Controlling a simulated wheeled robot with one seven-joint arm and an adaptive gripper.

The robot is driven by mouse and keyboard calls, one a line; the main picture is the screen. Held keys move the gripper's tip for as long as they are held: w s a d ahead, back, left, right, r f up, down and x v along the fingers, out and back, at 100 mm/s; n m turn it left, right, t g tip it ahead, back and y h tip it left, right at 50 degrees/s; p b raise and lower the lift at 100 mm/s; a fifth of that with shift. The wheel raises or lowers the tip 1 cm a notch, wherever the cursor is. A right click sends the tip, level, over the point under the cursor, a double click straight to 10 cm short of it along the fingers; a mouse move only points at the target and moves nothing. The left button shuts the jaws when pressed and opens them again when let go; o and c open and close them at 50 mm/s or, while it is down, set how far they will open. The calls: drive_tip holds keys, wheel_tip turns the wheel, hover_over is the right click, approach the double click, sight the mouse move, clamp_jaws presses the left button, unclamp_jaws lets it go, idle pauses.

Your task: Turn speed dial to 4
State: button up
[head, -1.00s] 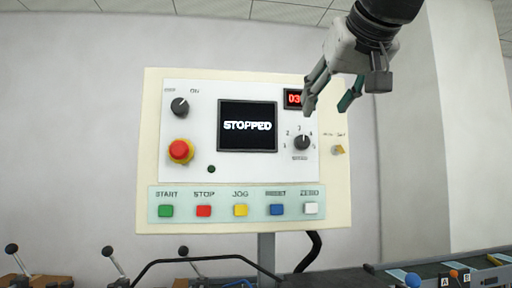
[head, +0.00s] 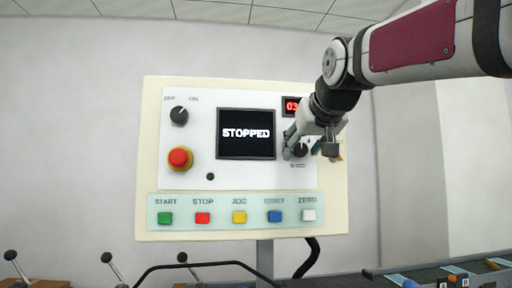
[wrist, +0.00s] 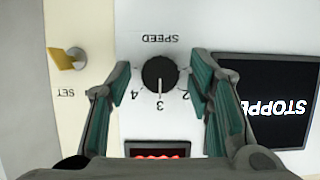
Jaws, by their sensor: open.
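The black speed dial (wrist: 160,73) sits on the white panel, and its white pointer line is at 3. The wrist view shows it upside down, with the marks 2, 3 and 4 readable. My gripper (wrist: 160,88) is open, with one finger on each side of the dial and a gap between each finger and the knob. In the head view my gripper (head: 303,148) is in front of the dial (head: 300,152) and hides part of it and its numbers. The screen (head: 246,133) reads STOPPED.
A red numeric display (head: 292,106) is above the dial, partly hidden by my arm. A brass key switch (wrist: 68,58) is beside the dial. A red emergency button (head: 180,158) and a row of coloured buttons (head: 239,217) are on the same panel.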

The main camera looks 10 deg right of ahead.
drive_tip(key=shift+c, duration=0.2)
clamp_jaws()
drive_tip(key=m+y+b, duration=0.1)
drive_tip(key=m+y, duration=0.1)
drive_tip(key=m, duration=0.1)
drive_tip(key=shift+w+d+f+b, duration=0.1)
drive_tip(key=shift+d+f+b, duration=0.05)
drive_tip(key=shift+b, duration=0.25)
drive_tip(key=m+y+b, duration=0.2)
drive_tip(key=m+b, duration=0.1)
drive_tip(key=shift+m+t, duration=0.3)
drive_tip(key=shift+t, duration=0.1)
drive_tip(key=shift+y, duration=0.3)
